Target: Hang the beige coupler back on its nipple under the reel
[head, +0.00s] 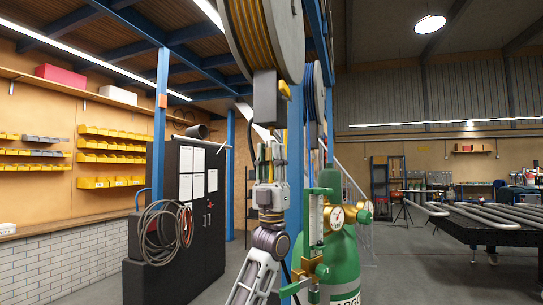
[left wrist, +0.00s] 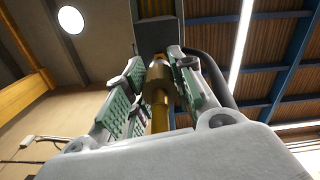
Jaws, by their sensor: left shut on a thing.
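The beige coupler (left wrist: 158,88) is a brassy tan cylinder with a yellow stem below it, upright between the green-padded fingers of my left gripper in the left wrist view. My left gripper (head: 270,150) is shut on it and points up beneath the reel (head: 265,35) in the head view. A grey block (head: 267,98) hangs under the reel, above the fingertips; it also shows as a dark box (left wrist: 157,35) past the coupler. The nipple cannot be made out, and I cannot tell whether the coupler touches anything above it. My right gripper is not in view.
A dark hose (left wrist: 212,75) curves beside the right finger. A blue post (head: 296,160) and a green gas cylinder (head: 342,255) with gauges stand close right of my left arm. A black cabinet (head: 180,200) with a coiled hose stands left.

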